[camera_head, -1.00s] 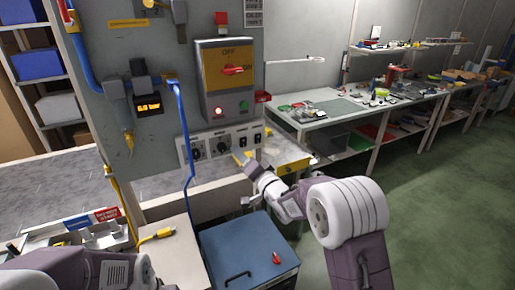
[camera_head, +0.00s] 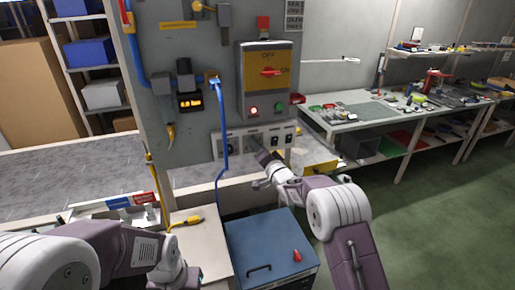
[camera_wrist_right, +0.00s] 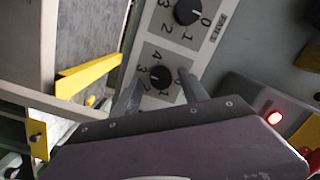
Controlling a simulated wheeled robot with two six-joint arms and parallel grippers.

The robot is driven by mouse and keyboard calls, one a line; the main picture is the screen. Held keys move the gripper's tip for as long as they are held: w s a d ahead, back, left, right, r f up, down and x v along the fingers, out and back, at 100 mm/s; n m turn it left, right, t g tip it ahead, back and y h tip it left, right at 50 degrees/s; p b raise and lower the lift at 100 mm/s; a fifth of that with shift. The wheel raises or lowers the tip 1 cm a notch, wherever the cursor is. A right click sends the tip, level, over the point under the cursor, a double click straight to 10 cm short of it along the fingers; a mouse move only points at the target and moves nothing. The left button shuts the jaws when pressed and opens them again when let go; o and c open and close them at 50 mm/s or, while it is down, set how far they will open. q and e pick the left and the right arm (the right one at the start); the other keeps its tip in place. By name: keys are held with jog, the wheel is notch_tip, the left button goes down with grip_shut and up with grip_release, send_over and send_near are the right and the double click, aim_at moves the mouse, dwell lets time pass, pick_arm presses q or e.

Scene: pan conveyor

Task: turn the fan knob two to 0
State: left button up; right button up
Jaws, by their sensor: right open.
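A light control panel (camera_head: 285,135) with black knobs is mounted on the grey wall. The right wrist view shows two round black knobs with dials marked 0 to 4. The second knob (camera_wrist_right: 160,78) lies between the fingertips of my open right gripper (camera_wrist_right: 160,92); I cannot tell whether they touch it or where its pointer stands. The first knob (camera_wrist_right: 187,12) is beyond it at the top.
A switch box with a red handle (camera_head: 270,72) and a red lamp (camera_wrist_right: 273,117) is above the panel. A blue cable (camera_head: 223,130) hangs in front of the panel's left part. A blue-topped cabinet (camera_head: 262,245) stands below. A yellow part (camera_wrist_right: 88,77) shows beside the panel.

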grip_shut()
jog(key=shift+n, duration=0.3)
jog(key=shift+s+a+n+t+h+b, duration=0.15)
jog(key=shift+n+h+b, duration=0.45)
jog(key=shift+n+b, duration=4.2)
jog(key=shift+w+a+n+t+h+b, duration=0.1)
jog(key=shift+n+t+h+b, duration=0.35)
jog(key=shift+n+b, duration=4.35)
jog(key=shift+s+a+n+h+b, duration=0.15)
jog(key=shift+n+h+b, duration=0.6)
jog(key=shift+n+b, duration=4.05)
jog(key=n+p, duration=0.4)
